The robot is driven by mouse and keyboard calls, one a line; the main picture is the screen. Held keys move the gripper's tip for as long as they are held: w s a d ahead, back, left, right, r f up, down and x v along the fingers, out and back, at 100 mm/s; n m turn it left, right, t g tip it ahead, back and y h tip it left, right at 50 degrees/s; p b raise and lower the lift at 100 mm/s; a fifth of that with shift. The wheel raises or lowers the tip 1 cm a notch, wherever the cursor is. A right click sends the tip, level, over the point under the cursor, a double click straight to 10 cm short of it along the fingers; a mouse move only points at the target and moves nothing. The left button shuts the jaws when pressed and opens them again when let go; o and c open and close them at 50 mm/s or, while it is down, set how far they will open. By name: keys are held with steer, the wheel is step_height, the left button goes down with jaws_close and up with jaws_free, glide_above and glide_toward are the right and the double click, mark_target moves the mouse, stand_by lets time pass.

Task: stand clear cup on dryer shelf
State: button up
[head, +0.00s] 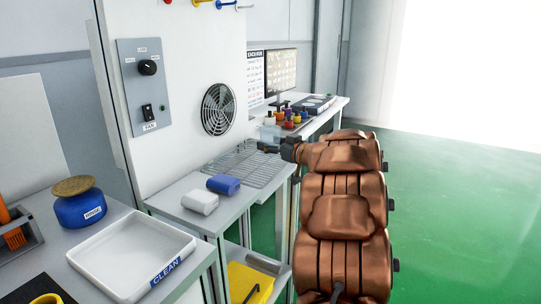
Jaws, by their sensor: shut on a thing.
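My gripper (268,147) reaches left from the end of my copper-coloured arm, over the far right part of the wire dryer shelf (236,166). A pale, see-through clear cup (270,132) shows at the gripper's tip, and the gripper is shut on it. The cup looks upright; its lower part is partly hidden by the gripper. I cannot tell whether its base touches the shelf or is held above it. The shelf lies below a round fan grille (219,109) and looks otherwise empty.
A white tray marked CLEAN (132,253) and a blue jar (80,208) stand at near left. Several coloured bottles (291,121) and a monitor (281,73) are behind. Green floor is free at right.

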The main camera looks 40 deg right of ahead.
steer(key=shift+f+b, duration=0.55)
steer(key=shift+f, duration=1.15)
steer(key=shift+f, duration=0.1)
steer(key=o, duration=1.2)
steer(key=shift+s+r, duration=0.15)
steer(key=shift+r, duration=0.05)
steer(key=s, duration=0.4)
steer(key=s+p, duration=0.1)
steer(key=s, duration=0.6)
steer(key=shift+s+a+r+p, duration=0.15)
steer(key=shift+s+r+p, duration=0.1)
steer(key=shift+s+p, duration=0.15)
steer(key=shift+w, duration=0.1)
